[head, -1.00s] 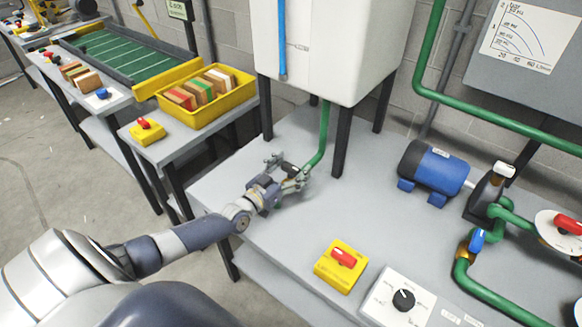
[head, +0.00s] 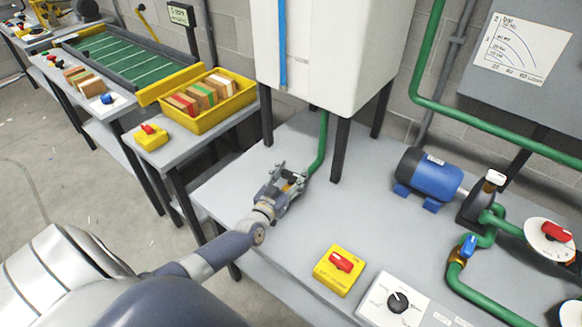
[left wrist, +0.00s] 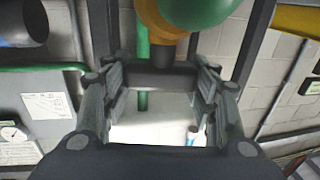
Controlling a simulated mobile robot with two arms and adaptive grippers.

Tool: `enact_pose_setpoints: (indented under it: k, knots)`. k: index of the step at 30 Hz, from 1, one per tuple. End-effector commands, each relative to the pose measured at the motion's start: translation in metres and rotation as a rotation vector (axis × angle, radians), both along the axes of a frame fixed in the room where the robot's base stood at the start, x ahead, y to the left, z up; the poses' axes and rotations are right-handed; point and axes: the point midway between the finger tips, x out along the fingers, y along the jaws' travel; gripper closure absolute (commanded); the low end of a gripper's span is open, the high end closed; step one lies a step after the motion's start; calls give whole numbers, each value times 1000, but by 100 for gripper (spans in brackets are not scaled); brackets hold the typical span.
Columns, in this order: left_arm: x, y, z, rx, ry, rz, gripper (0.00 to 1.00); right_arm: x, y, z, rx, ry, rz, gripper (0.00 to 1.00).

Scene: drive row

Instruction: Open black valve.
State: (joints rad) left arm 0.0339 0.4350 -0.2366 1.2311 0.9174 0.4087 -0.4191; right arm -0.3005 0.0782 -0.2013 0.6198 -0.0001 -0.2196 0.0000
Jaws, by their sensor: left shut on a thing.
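My left gripper (head: 294,174) is at the green pipe (head: 322,145) that comes down under the white tank (head: 332,55). A brass-coloured valve body (head: 289,186) shows between its fingers in the head view. In the left wrist view the brass body (left wrist: 158,22) joins a green pipe part (left wrist: 196,10) at the top. A black handle (left wrist: 160,76) lies crosswise below it, between the two fingers of the left gripper (left wrist: 163,84), which is shut on it. The fingers hide part of the valve in the head view. My right gripper is not in view.
The grey bench (head: 240,187) is clear around the gripper. A yellow box with a red knob (head: 340,277) and a white panel with a black knob (head: 378,298) stand at the front. A blue motor (head: 432,178) and green pipework are at right. Tank legs (head: 341,150) stand close by.

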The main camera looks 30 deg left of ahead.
Motion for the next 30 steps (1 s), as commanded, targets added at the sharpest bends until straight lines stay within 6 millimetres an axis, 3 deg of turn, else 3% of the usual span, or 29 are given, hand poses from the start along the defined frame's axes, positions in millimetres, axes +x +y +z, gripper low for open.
enact_pose_setpoints:
  k: [1, 3, 10, 21, 30]
  knots:
    - [1, -2, 7, -10, 0, 35, 70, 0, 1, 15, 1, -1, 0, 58]
    - [1, -2, 6, -9, 1, 83, 70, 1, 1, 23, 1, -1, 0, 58]
    - [1, -3, 3, -8, 1, 251, 70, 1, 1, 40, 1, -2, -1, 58]
    - [1, -2, 0, -3, 0, 478, 70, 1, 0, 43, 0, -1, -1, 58]
    - [1, -1, 1, 1, -3, 553, 70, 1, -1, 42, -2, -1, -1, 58]
